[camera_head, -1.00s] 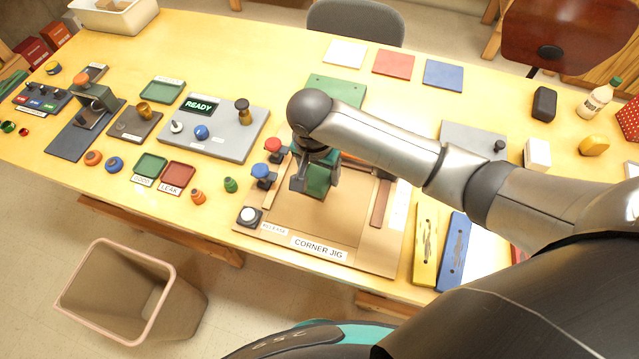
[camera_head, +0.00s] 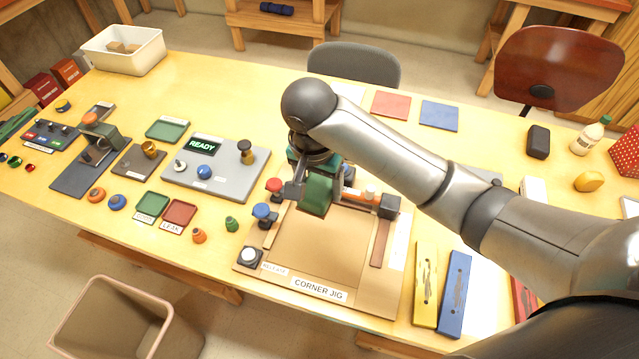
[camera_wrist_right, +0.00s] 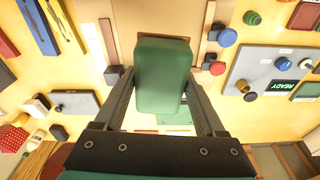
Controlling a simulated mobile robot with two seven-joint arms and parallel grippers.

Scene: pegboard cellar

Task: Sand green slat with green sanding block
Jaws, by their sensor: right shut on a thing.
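The green sanding block (camera_head: 318,194) is a dark green box. My right gripper (camera_head: 314,190) is shut on it, above the back part of the corner jig (camera_head: 318,250). In the right wrist view, the block (camera_wrist_right: 163,75) sits between the two dark fingers (camera_wrist_right: 160,95) and hides much of the jig behind it. I cannot make out a green slat; a yellow slat (camera_head: 425,284) and a blue slat (camera_head: 455,292) lie right of the jig. The visible jig floor is bare tan. My left gripper is not in view.
Red (camera_head: 275,187) and blue (camera_head: 263,213) knobs stand at the jig's left side, with a white release button (camera_head: 249,255) at its front left corner. A black block (camera_head: 389,206) is at its back right. A grey READY panel (camera_head: 222,172) stands to the left.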

